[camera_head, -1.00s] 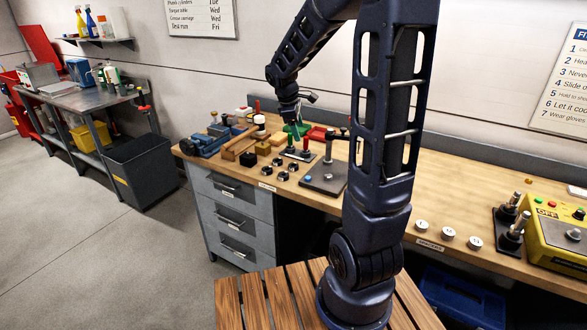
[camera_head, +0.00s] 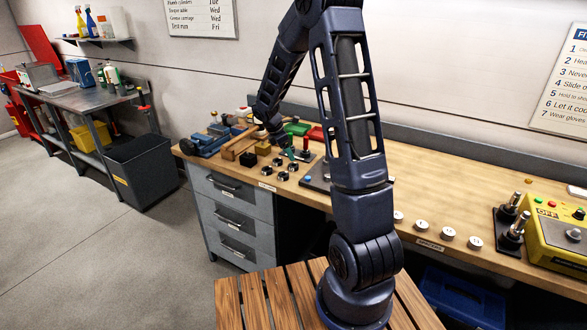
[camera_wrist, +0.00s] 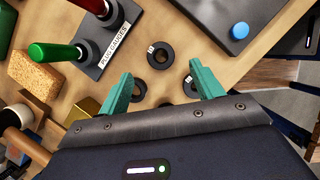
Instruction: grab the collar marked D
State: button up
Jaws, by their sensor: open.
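Several small dark ring collars lie in a cluster on the wooden bench (camera_head: 430,195). In the head view one collar (camera_head: 277,161) is at the back and another (camera_head: 283,176) at the front. In the wrist view one collar (camera_wrist: 160,56) with a small white tag lies just beyond and between the fingertips. Another collar (camera_wrist: 191,88) is partly behind the right finger, and a third (camera_wrist: 138,91) is beside the left finger. The tag letters are too small to read, so I cannot tell which is D. My gripper (camera_wrist: 161,70) is open and empty, its teal fingers above the cluster.
A labelled gauge plate with a green-handled gauge (camera_wrist: 52,53) and a red one stands near the collars. A dark plate with a blue button (camera_wrist: 239,31) is to the right. A cork-like block (camera_wrist: 36,74) and a brass block (camera_wrist: 84,108) are at left.

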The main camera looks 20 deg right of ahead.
aim_at(293, 167)
jog(key=shift+x, duration=3.35)
jog(key=shift+a, duration=0.2)
jog(key=c, duration=1.2)
jog(key=shift+r, duration=0.1)
